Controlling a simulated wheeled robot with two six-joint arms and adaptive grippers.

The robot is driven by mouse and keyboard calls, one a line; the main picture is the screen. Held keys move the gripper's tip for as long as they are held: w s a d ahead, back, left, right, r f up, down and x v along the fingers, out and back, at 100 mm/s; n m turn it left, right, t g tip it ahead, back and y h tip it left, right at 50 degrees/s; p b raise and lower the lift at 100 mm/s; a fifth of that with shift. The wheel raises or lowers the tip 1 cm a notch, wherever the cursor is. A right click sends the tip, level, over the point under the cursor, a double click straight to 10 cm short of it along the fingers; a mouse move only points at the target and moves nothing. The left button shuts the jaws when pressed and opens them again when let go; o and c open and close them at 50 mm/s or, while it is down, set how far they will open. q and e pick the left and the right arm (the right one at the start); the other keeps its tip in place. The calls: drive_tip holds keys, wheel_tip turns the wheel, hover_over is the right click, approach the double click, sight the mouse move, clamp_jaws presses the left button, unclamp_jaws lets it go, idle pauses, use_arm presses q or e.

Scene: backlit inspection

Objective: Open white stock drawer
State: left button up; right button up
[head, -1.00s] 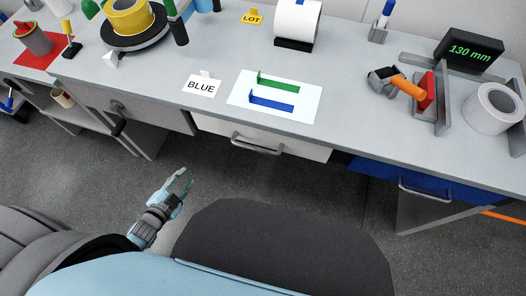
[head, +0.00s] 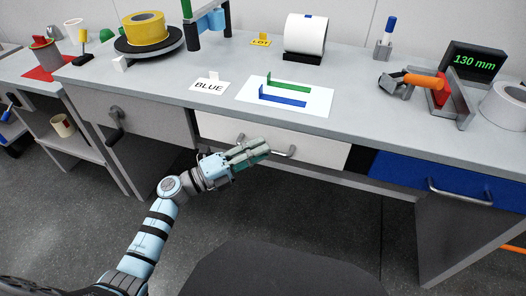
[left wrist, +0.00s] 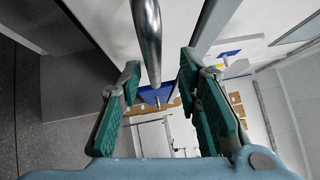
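The white stock drawer (head: 325,152) is under the bench top, its front near the bench's edge, and looks closed. Its metal bar handle (head: 287,153) is partly hidden by my left gripper (head: 260,151) in the head view. My left gripper is at the handle, with its green-padded fingers apart. In the left wrist view the bar handle (left wrist: 149,40) runs into the gap between the open fingers of the gripper (left wrist: 158,70). I cannot tell whether either finger touches the bar. My right gripper is not in view.
A grey drawer (head: 140,120) is to the left and a blue drawer (head: 400,177) to the right, each with its own handle. On the bench are a BLUE card (head: 209,87), a white sheet (head: 322,95) with green and blue shapes, and a paper roll (head: 305,35).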

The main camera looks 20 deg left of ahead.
use_arm(q)
drive_tip(key=shift+w+d, duration=0.45)
drive_tip(key=shift+w, duration=0.05)
drive_tip(key=shift+w+d+f, duration=0.15)
drive_tip(key=shift+w+f, duration=0.05)
drive_tip(key=shift+w, duration=0.25)
drive_tip(key=shift+s, duration=0.1)
drive_tip(key=shift+r, duration=0.1)
clamp_jaws()
drive_tip(key=shift+s, duration=0.1)
